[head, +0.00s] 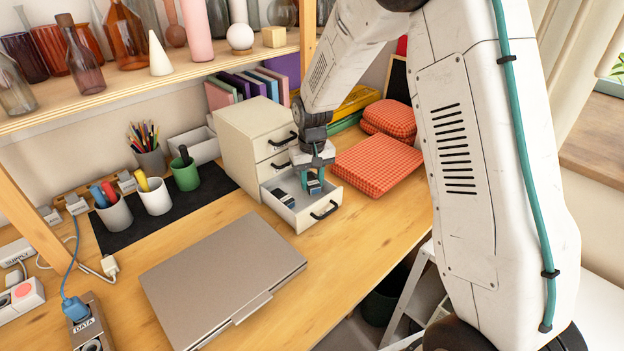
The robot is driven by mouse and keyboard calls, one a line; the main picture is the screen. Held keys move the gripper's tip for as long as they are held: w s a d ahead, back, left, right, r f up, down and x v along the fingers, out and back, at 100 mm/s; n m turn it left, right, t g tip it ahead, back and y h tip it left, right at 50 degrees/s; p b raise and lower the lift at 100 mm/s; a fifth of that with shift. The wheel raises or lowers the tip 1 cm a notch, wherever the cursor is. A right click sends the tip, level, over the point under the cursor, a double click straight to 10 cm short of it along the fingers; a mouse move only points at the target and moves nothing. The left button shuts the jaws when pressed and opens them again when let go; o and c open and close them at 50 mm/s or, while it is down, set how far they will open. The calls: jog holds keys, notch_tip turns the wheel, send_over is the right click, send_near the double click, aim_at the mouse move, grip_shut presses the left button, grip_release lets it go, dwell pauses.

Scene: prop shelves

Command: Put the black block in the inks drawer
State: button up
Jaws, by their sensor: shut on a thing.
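The drawer unit (237,146) is cream with black handles and stands at the back of the desk. Its bottom drawer (300,219) is pulled open. My gripper (313,184) is over the right part of this drawer, pointing down, with teal fingers. It is shut on a small dark block (314,187), mostly hidden by the fingers. I cannot tell whether the block touches the drawer floor. Another small dark and bluish item (283,198) lies in the drawer to the left of the gripper. The drawer labels are too small to read.
A closed grey laptop (222,281) lies in front of the drawer unit. Red checked cushion-like bundles (377,163) are just right of the drawer. Pen cups (185,174) stand on a black mat (125,234) at left. A shelf (150,85) with glassware is above.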

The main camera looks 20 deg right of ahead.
jog(key=shift+f, duration=0.55)
jog(key=o, duration=0.7)
